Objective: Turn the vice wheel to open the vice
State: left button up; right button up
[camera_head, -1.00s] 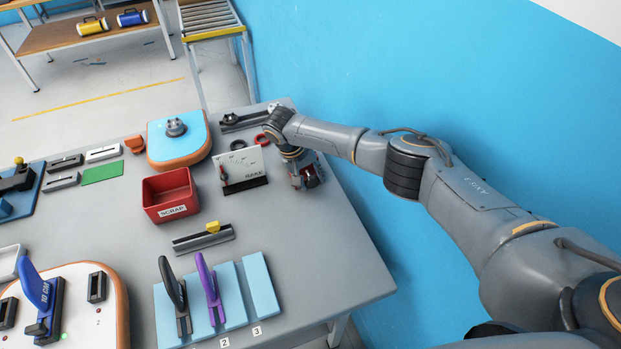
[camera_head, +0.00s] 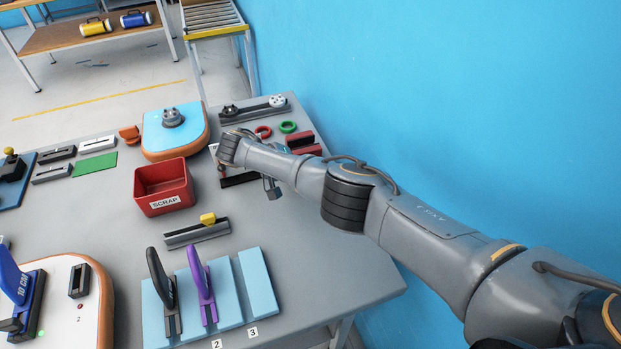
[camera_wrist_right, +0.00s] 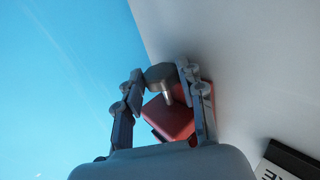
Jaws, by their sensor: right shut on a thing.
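The vice shows as dark red blocks (camera_head: 302,142) near the table's right edge, just beyond my right forearm. In the right wrist view its red body (camera_wrist_right: 172,118) sits between and behind my fingers. The grey faceted vice wheel (camera_wrist_right: 160,74) with a short silver pin lies between the fingertips. My right gripper (camera_wrist_right: 162,80) is shut on the wheel. My left gripper is not in view.
A red scrap box (camera_head: 163,187), a blue-topped orange fixture (camera_head: 173,130) and a partly hidden white panel stand left of the arm. A red ring (camera_head: 263,131) and a green ring (camera_head: 288,127) lie behind it. Blue wall runs along the right.

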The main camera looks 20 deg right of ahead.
jog(key=shift+f, duration=0.1)
dwell(0.3)
jog(key=o, duration=1.1)
jog(key=shift+o, duration=0.2)
